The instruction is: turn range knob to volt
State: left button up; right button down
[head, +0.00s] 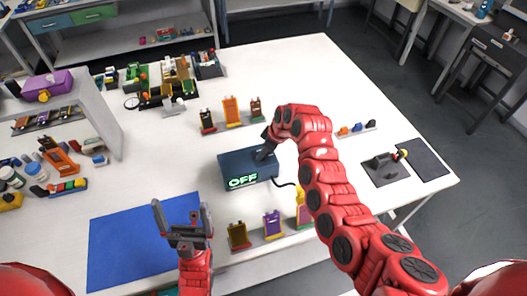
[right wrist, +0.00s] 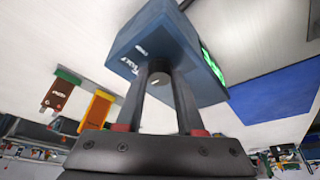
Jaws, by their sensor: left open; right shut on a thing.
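The blue meter box (head: 236,167) stands on the white table and its green display (head: 243,182) reads OFF. It also shows in the right wrist view (right wrist: 150,35), with small white lettering on the face toward the gripper. My right gripper (head: 264,154) is at the top of the meter. In the right wrist view its two fingers (right wrist: 163,82) are shut around the small grey range knob (right wrist: 160,87), which they mostly hide. The knob's pointer direction cannot be told. My left gripper (head: 182,222) is open and empty, by the right part of the blue mat.
The blue mat (head: 120,235) lies at the front left. Pouch cells in holders stand behind the meter (head: 230,110) and in front of it (head: 271,223). A dark cable (head: 290,184) leaves the meter's right side. A black device (head: 385,168) is at the right.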

jog(key=m+b, duration=0.1)
jog(key=m, duration=0.1)
jog(key=m+t+h+b, duration=0.1)
jog(key=m+b, duration=0.1)
jog(key=m, duration=0.1)
jog(key=shift+s+a+f+t, duration=0.1)
jog(key=shift+a+f+t, duration=0.05)
jog(key=shift+t, duration=0.15)
jog(key=shift+m+t+h+b, duration=0.4)
jog(key=shift+m+h+b, duration=0.55)
jog(key=shift+m, duration=0.95)
jog(key=shift+r, duration=0.2)
jog(key=c, duration=0.5)
grip_release()
